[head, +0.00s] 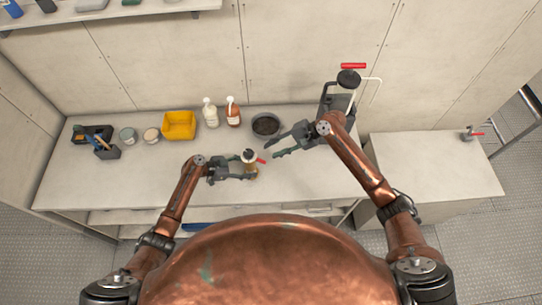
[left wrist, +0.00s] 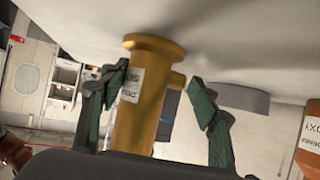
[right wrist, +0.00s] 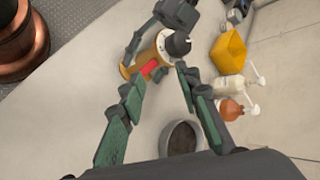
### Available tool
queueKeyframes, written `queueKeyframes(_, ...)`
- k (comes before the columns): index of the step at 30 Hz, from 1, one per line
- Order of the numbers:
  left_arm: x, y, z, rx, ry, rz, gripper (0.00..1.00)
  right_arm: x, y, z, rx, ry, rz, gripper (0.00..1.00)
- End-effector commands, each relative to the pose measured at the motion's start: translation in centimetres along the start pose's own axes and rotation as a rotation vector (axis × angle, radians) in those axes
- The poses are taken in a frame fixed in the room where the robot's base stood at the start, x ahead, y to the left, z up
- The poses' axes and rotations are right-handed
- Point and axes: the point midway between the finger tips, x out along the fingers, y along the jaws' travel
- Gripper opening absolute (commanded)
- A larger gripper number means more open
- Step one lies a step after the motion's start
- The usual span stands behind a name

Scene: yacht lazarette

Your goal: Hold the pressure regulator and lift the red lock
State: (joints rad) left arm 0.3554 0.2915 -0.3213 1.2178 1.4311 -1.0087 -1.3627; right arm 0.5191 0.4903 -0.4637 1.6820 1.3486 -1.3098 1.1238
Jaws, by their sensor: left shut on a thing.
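The pressure regulator (head: 251,168) has a brass-yellow body, a dark knob and a red lock (head: 261,160) on its side. It is upright near the bench's front edge. My left gripper (head: 246,168) is shut on its body; the left wrist view shows the yellow body (left wrist: 141,105) with a white label between the fingers, its flange at or close to the bench top. My right gripper (head: 273,151) is open and empty, to the right of the regulator. In the right wrist view the red lock (right wrist: 150,67) lies just beyond and between the open fingertips.
A grey bowl (head: 266,125), an orange-brown bottle (head: 233,112), a white bottle (head: 210,113) and a yellow bin (head: 179,125) stand behind the regulator. A clamp-like fixture with a red handle (head: 353,66) stands at the back right. The bench's front left is clear.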

Motion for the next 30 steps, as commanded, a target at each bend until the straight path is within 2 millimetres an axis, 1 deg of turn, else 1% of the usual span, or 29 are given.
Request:
queueKeyframes(1, 0.0, 0.1, 0.2, -0.001, -0.002, 0.002, 0.22, 1.4, -0.2, 1.1, 0.034, -0.025, -0.051, 0.26)
queueKeyframes(3, 0.0, 0.1, 0.2, -0.001, -0.002, 0.002, 0.22, 3.2, -1.0, 2.8, 0.1, -0.061, -0.15, 0.21)
queueKeyframes(7, 0.0, 0.1, 0.2, -0.002, -0.003, 0.002, 0.22, 6.2, -3.3, 6.4, 0.284, -0.138, -0.387, 0.12)
queueKeyframes(9, 0.0, 0.1, 0.2, -0.002, -0.003, 0.002, 0.22, 7.0, -4.6, 7.8, 0.404, -0.177, -0.519, 0.07)
queueKeyframes(12, 0.0, 0.1, 0.2, -0.002, -0.003, 0.002, 0.22, 7.5, -5.9, 9.2, 0.595, -0.225, -0.698, 0.0)
queueKeyframes(15, 0.0, 0.1, 0.2, -0.002, -0.003, 0.002, 0.22, 7.4, -6.4, 9.7, 0.804, -0.26, -0.871, 0.0)
queueKeyframes(17, 0.0, 0.1, 0.2, -0.002, -0.003, 0.002, 0.22, 7.2, -6.3, 9.7, 0.936, -0.276, -0.97, 0.0)
queueKeyframes(20, 0.0, 0.1, 0.2, -0.002, -0.003, 0.002, 0.22, 6.8, -5.2, 9.3, 1.171, -0.289, -1.127, 0.0)
queueKeyframes(23, 0.0, 0.1, 0.2, -0.002, -0.003, 0.002, 0.22, 6.6, -2.9, 8.6, 1.418, -0.287, -1.272, 0.0)
queueKeyframes(27, 0.0, 0.1, 0.2, -0.002, -0.003, 0.002, 0.22, 7.0, 1.6, 8.2, 1.744, -0.255, -1.438, 0.0)
queueKeyframes(30, 0.0, 0.1, 0.2, -0.002, -0.003, 0.002, 0.22, 7.5, 4.7, 8.3, 1.933, -0.219, -1.521, 0.0)
